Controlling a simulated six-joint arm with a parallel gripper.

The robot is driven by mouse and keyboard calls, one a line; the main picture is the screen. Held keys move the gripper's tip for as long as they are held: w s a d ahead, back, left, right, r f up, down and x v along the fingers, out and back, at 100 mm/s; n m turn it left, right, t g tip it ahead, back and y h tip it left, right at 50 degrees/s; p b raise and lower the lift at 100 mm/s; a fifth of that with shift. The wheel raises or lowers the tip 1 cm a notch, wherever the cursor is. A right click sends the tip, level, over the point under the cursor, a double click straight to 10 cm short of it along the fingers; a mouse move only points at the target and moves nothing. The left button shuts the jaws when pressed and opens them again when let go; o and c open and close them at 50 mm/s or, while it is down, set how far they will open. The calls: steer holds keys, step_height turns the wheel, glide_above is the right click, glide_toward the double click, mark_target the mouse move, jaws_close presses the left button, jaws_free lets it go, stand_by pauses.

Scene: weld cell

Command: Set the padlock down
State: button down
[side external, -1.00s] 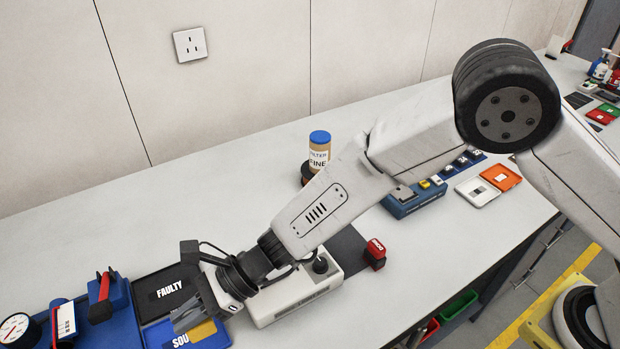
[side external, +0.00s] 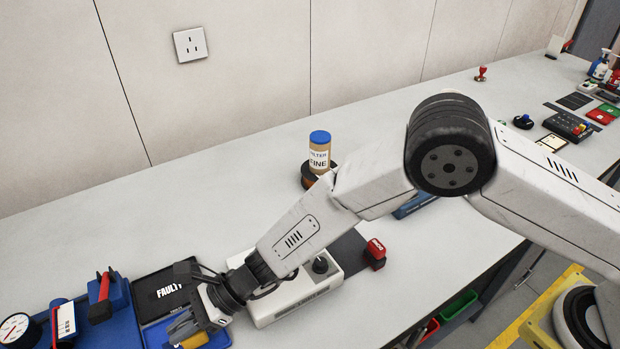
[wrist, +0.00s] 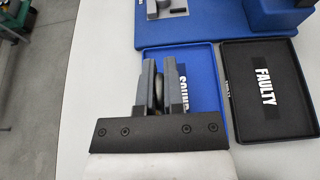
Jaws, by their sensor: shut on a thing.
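My gripper (side external: 184,326) is shut on the padlock and points down over the blue tray marked SOUND (side external: 156,336). The brass-yellow padlock body (side external: 196,339) shows low by the fingers. In the wrist view a thin edge of the padlock (wrist: 158,88) shows between the two grey fingers (wrist: 160,80); the fingers hide most of it and part of the SOUND label. The blue tray (wrist: 207,58) lies under the fingers. I cannot tell whether the padlock touches the tray floor. The black tray marked FAULTY (wrist: 287,108) lies beside it, with only its label inside.
A blue stand with a red-handled item (side external: 104,290) and a gauge (side external: 14,328) are at the left. A pale box with a black knob (side external: 300,292) stands close right of the gripper. A red block (side external: 375,255) and a blue-capped filter jar (side external: 319,152) stand farther off.

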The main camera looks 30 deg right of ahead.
steer(key=shift+f, duration=0.3)
steer(key=shift+f, duration=0.15)
steer(key=c, duration=0.7)
jaws_free()
steer(key=shift+c, duration=0.2)
steer(key=v, duration=1.2)
steer(key=shift+d, duration=0.1)
steer(key=s+d+r+n+t+h, duration=0.1)
steer(key=d+n, duration=0.5)
steer(key=d, duration=0.7)
steer(key=s+d+r+n+h, duration=0.3)
steer(key=s+d+n+h, duration=0.2)
steer(key=d, duration=0.8)
steer(key=s+d+r+n+t+h, duration=0.1)
steer(key=s+d+n+h, duration=0.2)
steer(key=d+n+h, duration=0.4)
steer(key=d, duration=0.6)
steer(key=shift+r+t, duration=0.3)
steer(key=shift+r, duration=0.1)
